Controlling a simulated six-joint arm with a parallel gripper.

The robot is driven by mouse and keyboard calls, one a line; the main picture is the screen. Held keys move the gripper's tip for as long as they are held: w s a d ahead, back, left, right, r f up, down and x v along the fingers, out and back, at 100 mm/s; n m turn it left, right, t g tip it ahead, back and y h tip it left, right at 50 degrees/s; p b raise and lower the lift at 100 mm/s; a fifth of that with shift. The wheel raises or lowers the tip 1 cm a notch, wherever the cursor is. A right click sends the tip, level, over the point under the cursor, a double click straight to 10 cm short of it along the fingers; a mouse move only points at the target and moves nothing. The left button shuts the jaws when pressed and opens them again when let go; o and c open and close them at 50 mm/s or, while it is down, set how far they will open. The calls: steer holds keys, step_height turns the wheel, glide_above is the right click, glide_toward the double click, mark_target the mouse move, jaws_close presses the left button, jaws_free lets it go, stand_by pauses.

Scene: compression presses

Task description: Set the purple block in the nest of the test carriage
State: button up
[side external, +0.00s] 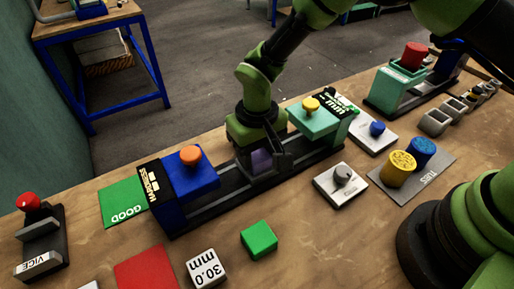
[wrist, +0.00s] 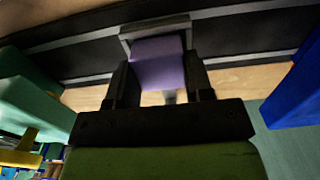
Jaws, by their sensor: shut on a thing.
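The purple block (side external: 261,160) is between the fingers of my gripper (side external: 259,153), low over the black rail between the blue press and the mint press. In the wrist view the purple block (wrist: 158,64) sits between both fingers of my gripper (wrist: 160,82), which is shut on it. The grey frame of the test carriage nest (wrist: 126,30) shows around the block's far end. I cannot tell whether the block rests on the nest floor or is just above it. My gripper hides most of the carriage in the side view.
The blue press (side external: 190,180) with an orange knob stands left on the rail (side external: 210,208), and the mint press (side external: 313,121) with a yellow knob stands right. A green block (side external: 258,239), a white 30.0 mm block (side external: 205,268) and a knob panel (side external: 341,185) lie in front.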

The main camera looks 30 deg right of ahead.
steer(key=o, duration=1)
steer(key=shift+c, duration=0.2)
steer(key=s+d+r+m+t+y, duration=0.1)
steer(key=d+r, duration=0.1)
steer(key=r, duration=0.7)
steer(key=s+d+r, duration=0.1)
steer(key=d+r, duration=0.2)
steer(key=r, duration=0.7)
steer(key=s+d+r+m+t, duration=0.1)
steer(key=s+d+r+t, duration=0.1)
steer(key=s, duration=0.3)
steer(key=s+d+r+m+t, duration=0.1)
steer(key=s+d+r+t, duration=0.1)
steer(key=s, duration=0.4)
steer(key=s+d+r+m+t+y, duration=0.1)
steer(key=s+d+r+t, duration=0.1)
steer(key=s+d+r, duration=0.2)
steer(key=shift+s+d+r, duration=0.3)
steer(key=shift+s+d, duration=0.55)
steer(key=shift+d, duration=0.05)
